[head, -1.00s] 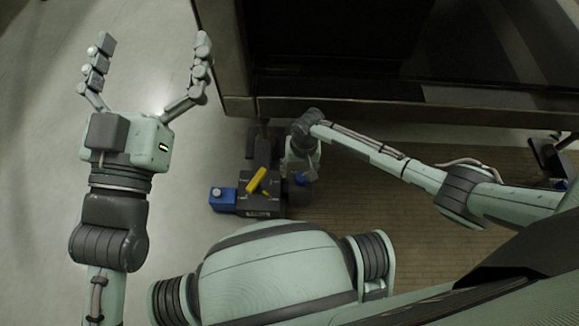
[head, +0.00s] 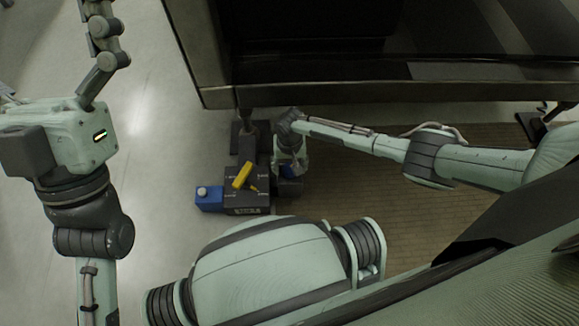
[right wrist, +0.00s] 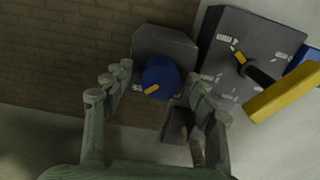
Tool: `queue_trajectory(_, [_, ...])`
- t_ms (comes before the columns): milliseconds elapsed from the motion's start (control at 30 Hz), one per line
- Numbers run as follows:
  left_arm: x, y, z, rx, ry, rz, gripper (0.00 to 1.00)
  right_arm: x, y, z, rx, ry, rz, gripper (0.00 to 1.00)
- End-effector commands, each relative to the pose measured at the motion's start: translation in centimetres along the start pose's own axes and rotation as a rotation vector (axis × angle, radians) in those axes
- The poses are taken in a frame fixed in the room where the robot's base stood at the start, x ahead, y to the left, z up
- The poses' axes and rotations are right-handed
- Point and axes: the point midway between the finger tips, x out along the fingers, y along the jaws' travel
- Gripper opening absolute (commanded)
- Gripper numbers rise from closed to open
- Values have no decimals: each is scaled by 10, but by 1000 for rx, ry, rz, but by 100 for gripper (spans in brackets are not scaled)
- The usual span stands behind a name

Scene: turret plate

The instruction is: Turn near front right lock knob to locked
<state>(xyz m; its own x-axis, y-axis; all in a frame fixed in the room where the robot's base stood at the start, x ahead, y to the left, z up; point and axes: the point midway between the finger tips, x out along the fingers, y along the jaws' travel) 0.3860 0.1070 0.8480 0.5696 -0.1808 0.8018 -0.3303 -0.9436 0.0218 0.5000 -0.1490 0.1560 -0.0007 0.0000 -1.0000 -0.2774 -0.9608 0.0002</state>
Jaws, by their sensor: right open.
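The blue lock knob (right wrist: 161,76) with a yellow pointer mark sits on a dark grey block (right wrist: 166,42). In the right wrist view its mark points to the lower left. My right gripper (right wrist: 162,82) is open, with one finger on each side of the knob; I cannot tell whether either finger touches it. In the head view my right gripper (head: 292,168) is at the right side of the dark turret plate (head: 247,202), and the arm covers most of the knob.
A yellow handle (head: 242,175) stands on the plate, close to my right gripper; it also shows in the right wrist view (right wrist: 284,98). A blue block (head: 209,199) is on the plate's left. A dark cabinet-like structure (head: 330,90) overhangs behind. Open floor lies left.

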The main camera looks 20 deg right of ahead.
Motion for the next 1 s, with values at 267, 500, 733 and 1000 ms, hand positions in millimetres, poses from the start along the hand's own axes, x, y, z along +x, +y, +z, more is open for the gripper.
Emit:
queue_trajectory(267, [0, 0, 0, 0, -2, 0, 100, 0, 0, 0, -1, 0, 0, 38])
queue_trajectory(500, [0, 0, 0, 0, -2, 0, 100, 0, 0, 0, -1, 0, 0, 8])
queue_trajectory(733, [1, 0, 1, 0, -6, 0, 100, -1, 0, 0, -18, 0, 1, 8])
queue_trajectory(1000, [4, 0, 8, -1, -54, -1, 100, -2, 0, 0, -140, 0, 1, 8])
